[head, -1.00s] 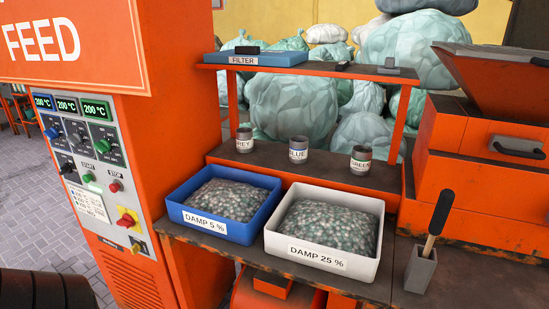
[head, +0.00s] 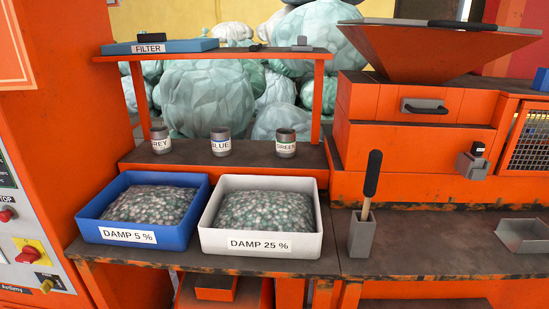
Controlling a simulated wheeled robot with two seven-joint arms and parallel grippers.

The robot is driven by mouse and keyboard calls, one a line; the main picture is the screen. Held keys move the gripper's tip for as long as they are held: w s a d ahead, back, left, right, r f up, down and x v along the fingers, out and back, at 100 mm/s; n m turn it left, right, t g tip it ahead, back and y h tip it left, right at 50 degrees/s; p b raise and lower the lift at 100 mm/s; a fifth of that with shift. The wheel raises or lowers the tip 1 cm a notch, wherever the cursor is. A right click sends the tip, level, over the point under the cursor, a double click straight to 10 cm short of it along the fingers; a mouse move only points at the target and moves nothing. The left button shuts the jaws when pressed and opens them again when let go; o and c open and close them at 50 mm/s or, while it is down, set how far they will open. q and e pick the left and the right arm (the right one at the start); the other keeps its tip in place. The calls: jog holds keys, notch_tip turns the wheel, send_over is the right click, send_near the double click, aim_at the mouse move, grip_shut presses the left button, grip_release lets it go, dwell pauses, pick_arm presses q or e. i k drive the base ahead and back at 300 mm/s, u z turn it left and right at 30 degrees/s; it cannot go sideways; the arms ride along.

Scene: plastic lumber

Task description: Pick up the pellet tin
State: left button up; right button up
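Three small metal tins stand upright in a row on the lower shelf behind the bins: one with a partly cut label reading "REY" (head: 161,141), one labelled BLUE (head: 220,143) and one labelled GREEN (head: 286,144). Which of them is the pellet tin I cannot tell. A blue bin marked DAMP 5 % (head: 89,222) and a white bin marked DAMP 25 % (head: 315,243) stand in front, both filled with pellets. Neither of my grippers shows.
A grey holder (head: 361,236) with a black-handled tool (head: 372,175) stands right of the white bin. A shallow grey tray (head: 526,236) lies far right. A raised shelf (head: 235,54) with a blue FILTER box (head: 175,46) spans above the tins. The bench between holder and tray is clear.

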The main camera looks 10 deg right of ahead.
aim_at(221, 136)
jog(key=u, duration=2.65)
jog(key=i, duration=1.6)
jog(key=z, duration=3.15)
